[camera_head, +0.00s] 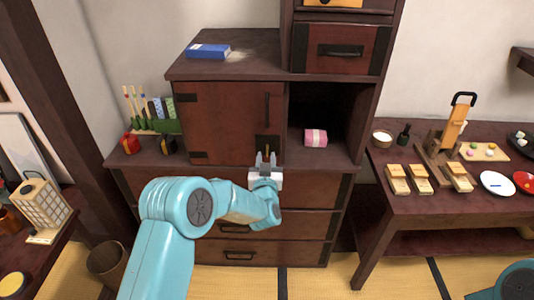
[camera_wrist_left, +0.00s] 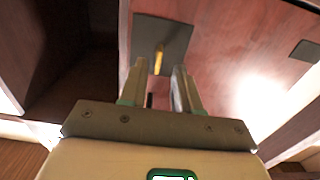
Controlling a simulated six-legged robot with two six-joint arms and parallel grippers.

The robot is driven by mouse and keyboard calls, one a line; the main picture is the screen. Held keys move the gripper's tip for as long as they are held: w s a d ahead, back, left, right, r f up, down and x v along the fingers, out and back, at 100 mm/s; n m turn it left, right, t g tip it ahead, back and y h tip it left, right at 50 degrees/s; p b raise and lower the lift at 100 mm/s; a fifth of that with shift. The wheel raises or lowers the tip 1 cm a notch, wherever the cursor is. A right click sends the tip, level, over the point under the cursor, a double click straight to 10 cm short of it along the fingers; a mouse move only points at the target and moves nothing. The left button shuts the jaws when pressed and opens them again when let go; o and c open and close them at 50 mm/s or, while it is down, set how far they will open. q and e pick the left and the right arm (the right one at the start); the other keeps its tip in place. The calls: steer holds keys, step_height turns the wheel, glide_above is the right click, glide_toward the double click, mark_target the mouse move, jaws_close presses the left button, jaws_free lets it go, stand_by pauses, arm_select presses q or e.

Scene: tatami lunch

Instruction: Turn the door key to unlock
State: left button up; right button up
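The cabinet door (camera_head: 222,115) is reddish brown, closed, with a dark vertical handle (camera_head: 267,108). A dark lock plate (camera_head: 262,140) sits at its lower right; it also shows in the left wrist view (camera_wrist_left: 148,36). A brass key (camera_wrist_left: 158,60) sticks out of the plate. My left gripper (camera_head: 266,156) is right in front of the plate. In the left wrist view its two fingers (camera_wrist_left: 159,72) stand apart with the key between or just beyond their tips; I cannot tell whether they touch it. My right gripper is out of view.
A pink box (camera_head: 315,138) lies in the open compartment to the right of the door. A blue book (camera_head: 208,51) lies on the cabinet top. A side table (camera_head: 425,201) with wooden blocks and plates stands at right. A lantern (camera_head: 41,203) stands at left.

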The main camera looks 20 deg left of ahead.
arm_select(q)
steer(key=shift+x, duration=1.05)
steer(key=shift+d, duration=0.1)
jaws_close()
